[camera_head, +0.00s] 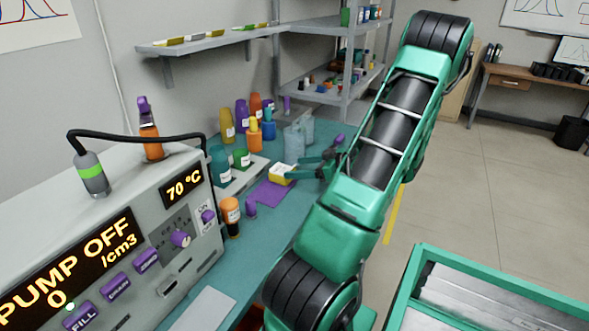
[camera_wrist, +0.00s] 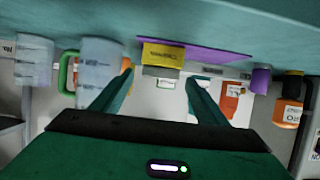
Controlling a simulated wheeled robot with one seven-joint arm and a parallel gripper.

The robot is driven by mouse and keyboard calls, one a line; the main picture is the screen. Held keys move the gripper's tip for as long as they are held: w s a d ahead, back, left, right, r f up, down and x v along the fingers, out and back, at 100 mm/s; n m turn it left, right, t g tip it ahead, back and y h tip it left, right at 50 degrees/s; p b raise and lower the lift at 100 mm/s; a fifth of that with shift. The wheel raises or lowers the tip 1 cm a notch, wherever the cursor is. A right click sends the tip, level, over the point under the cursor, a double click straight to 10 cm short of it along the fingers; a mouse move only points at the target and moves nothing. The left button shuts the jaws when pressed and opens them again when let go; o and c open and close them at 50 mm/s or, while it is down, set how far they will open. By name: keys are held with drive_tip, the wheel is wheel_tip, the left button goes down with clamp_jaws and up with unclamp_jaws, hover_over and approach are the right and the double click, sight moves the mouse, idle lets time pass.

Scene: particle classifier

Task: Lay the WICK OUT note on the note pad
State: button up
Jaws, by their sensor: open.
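A small yellow-topped white block (camera_head: 282,174) stands at the edge of a flat purple mat (camera_head: 270,195) on the teal bench. In the wrist view the yellow piece (camera_wrist: 163,54) carries dark lettering too small to read, so I cannot tell whether it is the WICK OUT note. The purple sheet (camera_wrist: 215,57) lies right beside it there. I cannot tell for sure which thing is the note pad. My gripper (camera_head: 297,167) is open, its fingers pointing at the yellow piece. In the wrist view the gripper (camera_wrist: 160,78) has nothing between its fingertips.
Bluish jars (camera_head: 293,138) stand close behind my gripper, with coloured bottles (camera_head: 241,116) farther back. An orange bottle (camera_head: 230,215) and a small purple piece (camera_head: 251,208) stand nearer. The control machine (camera_head: 120,240) fills the left. A wall shelf (camera_head: 205,42) holds several coloured strips.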

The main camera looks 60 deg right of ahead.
drive_tip(key=a+v, duration=0.1)
drive_tip(key=v, duration=0.9)
drive_tip(key=w+a+m+g+y, duration=0.1)
drive_tip(key=w+a+g, duration=0.3)
drive_tip(key=a, duration=0.4)
drive_tip(key=w+a+g+y, duration=0.1)
drive_tip(key=w+a+g, duration=0.35)
drive_tip(key=a, duration=0.35)
drive_tip(key=s+a+r+m+g+h, duration=0.1)
drive_tip(key=s+a+r+m+g, duration=0.1)
drive_tip(key=s+a, duration=0.3)
drive_tip(key=s+a+r+m+g+h, duration=0.2)
drive_tip(key=s+a+r+m+g, duration=0.1)
drive_tip(key=a, duration=0.6)
drive_tip(key=shift+s+a+r+m, duration=0.2)
drive_tip(key=shift+s+r+m, duration=0.5)
drive_tip(key=shift+s, duration=0.5)
drive_tip(key=shift+w+f, duration=0.25)
drive_tip(key=shift+w, duration=0.35)
